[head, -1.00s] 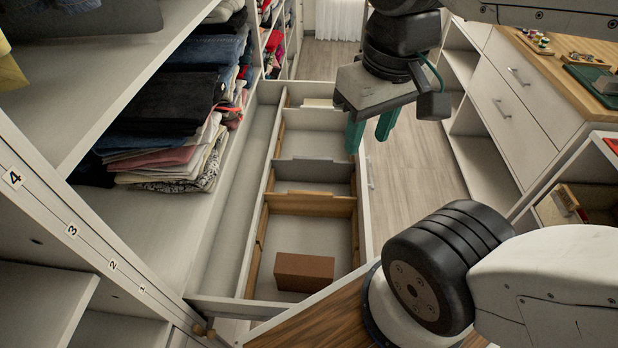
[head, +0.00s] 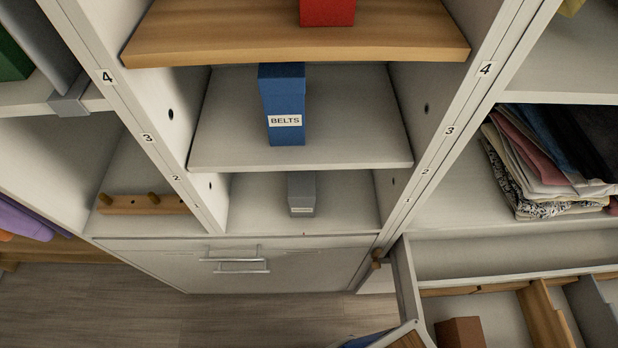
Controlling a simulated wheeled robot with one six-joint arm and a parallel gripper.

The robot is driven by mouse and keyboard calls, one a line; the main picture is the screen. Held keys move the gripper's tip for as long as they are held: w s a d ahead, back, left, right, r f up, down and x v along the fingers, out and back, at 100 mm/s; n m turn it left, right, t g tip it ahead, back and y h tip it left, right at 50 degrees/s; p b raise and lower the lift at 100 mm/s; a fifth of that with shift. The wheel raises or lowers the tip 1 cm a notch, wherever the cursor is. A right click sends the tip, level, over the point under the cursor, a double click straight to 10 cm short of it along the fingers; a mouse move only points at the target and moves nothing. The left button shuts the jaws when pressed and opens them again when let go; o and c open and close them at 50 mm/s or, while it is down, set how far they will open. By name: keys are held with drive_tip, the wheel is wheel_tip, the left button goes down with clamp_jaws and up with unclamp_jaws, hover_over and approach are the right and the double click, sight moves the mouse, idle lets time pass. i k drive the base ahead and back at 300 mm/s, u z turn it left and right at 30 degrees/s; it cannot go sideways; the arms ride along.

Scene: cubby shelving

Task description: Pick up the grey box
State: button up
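The grey box (head: 302,192) is small and upright, with a pale label low on its front. It stands on the lowest open shelf (head: 255,212) of the middle bay, below the shelf that holds the blue BELTS box and above a closed drawer front. Nothing touches it and its front is in clear view. My gripper is outside the head view now, so its distance from the box and its opening cannot be seen.
A blue box labelled BELTS (head: 284,105) stands one shelf up, and a red box (head: 327,12) on the wooden shelf (head: 300,40) above. An open drawer (head: 405,285) with a brown box (head: 460,332) juts out at lower right. Folded clothes (head: 550,160) fill the right bay.

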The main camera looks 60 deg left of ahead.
sight(301, 193)
drive_tip(key=k, duration=0.7)
drive_tip(key=u, duration=3.6)
drive_tip(key=i, duration=0.15)
drive_tip(key=z, duration=2.65)
